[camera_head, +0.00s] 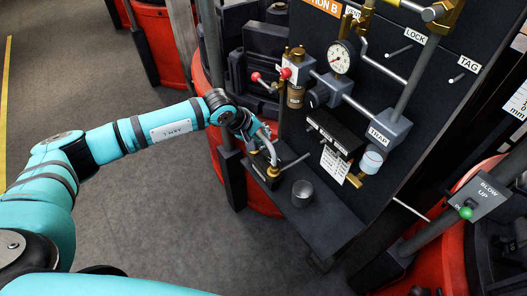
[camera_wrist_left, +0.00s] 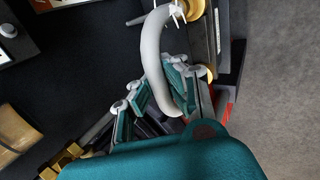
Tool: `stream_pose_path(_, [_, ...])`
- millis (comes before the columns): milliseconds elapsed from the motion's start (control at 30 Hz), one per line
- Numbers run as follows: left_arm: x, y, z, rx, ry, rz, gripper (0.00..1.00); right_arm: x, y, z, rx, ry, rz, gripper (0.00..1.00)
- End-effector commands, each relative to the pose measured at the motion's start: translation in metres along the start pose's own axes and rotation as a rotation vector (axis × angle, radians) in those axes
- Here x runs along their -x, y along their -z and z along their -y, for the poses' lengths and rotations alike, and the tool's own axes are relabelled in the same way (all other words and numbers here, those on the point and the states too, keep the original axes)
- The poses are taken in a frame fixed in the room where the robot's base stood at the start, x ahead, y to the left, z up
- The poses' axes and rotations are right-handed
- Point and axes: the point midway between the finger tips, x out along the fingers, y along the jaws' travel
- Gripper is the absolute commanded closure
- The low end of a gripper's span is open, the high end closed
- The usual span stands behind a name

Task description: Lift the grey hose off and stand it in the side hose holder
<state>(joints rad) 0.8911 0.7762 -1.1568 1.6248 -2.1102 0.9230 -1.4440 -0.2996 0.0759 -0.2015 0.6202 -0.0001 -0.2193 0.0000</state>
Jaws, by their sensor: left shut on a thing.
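The grey hose (camera_head: 266,146) is a short bent tube at the left edge of the dark panel in the head view. Its lower end meets a brass fitting (camera_head: 273,173) by a dark block on the small shelf. In the wrist view the grey hose (camera_wrist_left: 152,45) curves down from brass parts at the top. My left gripper (camera_head: 252,131) is shut on the hose; its fingers (camera_wrist_left: 160,95) lie on both sides of it in the wrist view. I cannot tell which part is the side hose holder. My right gripper is out of view.
The dark shelf (camera_head: 323,222) bears a grey cup (camera_head: 302,192) just right of the hose. The panel behind carries a gauge (camera_head: 342,57), valves with red knobs and a trap (camera_head: 390,128). Red machine bodies stand around. Open floor (camera_head: 120,210) lies to the left.

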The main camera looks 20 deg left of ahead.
Motion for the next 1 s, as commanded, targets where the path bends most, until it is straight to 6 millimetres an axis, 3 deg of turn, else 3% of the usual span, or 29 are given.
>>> stream_pose_path(667, [0.005, 0.001, -0.007, -0.003, -0.012, -0.002, 1.0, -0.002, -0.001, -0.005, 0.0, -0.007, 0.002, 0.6])
stream_pose_path(933, [0.03, 0.001, -0.024, -0.006, -0.014, -0.004, 1.0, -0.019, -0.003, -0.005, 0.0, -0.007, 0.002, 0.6])
stream_pose_path(1000, [0.036, -0.007, -0.011, -0.004, -0.007, -0.002, 1.0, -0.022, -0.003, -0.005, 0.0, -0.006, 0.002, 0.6])
